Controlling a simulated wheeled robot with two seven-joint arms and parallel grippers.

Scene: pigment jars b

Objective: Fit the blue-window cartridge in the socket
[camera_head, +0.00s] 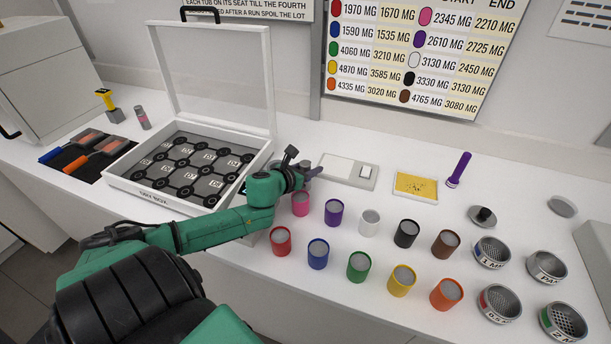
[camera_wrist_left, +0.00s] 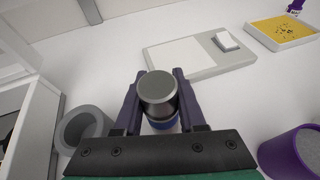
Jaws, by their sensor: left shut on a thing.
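My left gripper (camera_wrist_left: 156,88) is shut on a cylindrical cartridge with a dark grey top (camera_wrist_left: 156,87) and a blue band low on its side, which shows between the fingers in the left wrist view. The cartridge stands roughly upright; I cannot tell whether its base touches anything. A thick grey open ring (camera_wrist_left: 82,130) lies just left of the gripper, apart from the cartridge; it looks like a socket, but I cannot be sure. In the head view my left gripper (camera_head: 308,171) is over the table behind the pink jar, and its wrist hides most of the cartridge. My right gripper is out of view.
A scale (camera_head: 347,171) is behind the gripper. Pigment jars, including pink (camera_head: 301,204) and purple (camera_head: 334,212), stand close in front and to the right. An open-lidded box (camera_head: 122,186) is left. Another small cartridge (camera_head: 142,118) stands at back left.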

